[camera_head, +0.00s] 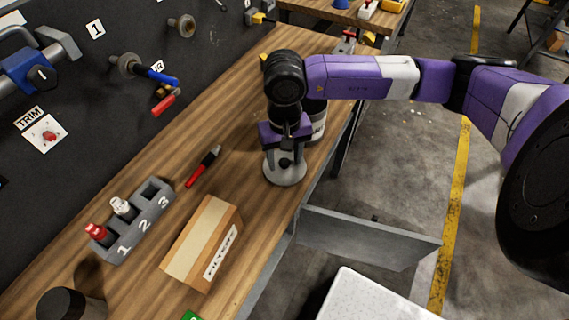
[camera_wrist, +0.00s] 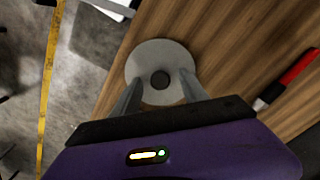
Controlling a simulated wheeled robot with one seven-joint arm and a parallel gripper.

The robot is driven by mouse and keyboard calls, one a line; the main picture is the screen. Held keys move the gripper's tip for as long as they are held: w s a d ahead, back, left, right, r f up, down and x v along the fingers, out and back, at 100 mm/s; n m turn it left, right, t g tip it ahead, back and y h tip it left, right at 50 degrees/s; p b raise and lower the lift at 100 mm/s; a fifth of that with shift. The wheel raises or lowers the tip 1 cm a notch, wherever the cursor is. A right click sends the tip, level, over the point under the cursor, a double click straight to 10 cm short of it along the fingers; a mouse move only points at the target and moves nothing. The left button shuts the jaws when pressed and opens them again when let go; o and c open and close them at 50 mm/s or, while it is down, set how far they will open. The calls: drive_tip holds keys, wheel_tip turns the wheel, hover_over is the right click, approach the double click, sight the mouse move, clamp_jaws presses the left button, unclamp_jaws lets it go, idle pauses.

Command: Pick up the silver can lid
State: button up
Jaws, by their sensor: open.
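The silver can lid (camera_head: 289,176) is a round grey disc with a dark knob at its centre. It lies on the wooden bench near the bench's right edge. It also shows in the wrist view (camera_wrist: 147,57), with its dark knob between my fingers. My gripper (camera_wrist: 158,84) is open, and its two grey fingers reach over the lid on either side of the knob. In the head view my gripper (camera_head: 285,158) points down directly above the lid and hides part of it. I cannot tell whether the fingers touch the lid.
A grey can (camera_head: 318,122) stands close behind my gripper. A FILTER box (camera_head: 190,242) and a numbered holder (camera_head: 134,222) are nearer. The bench edge drops off just right of the lid.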

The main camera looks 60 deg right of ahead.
drive_tip(key=shift+c, duration=0.4)
clamp_jaws()
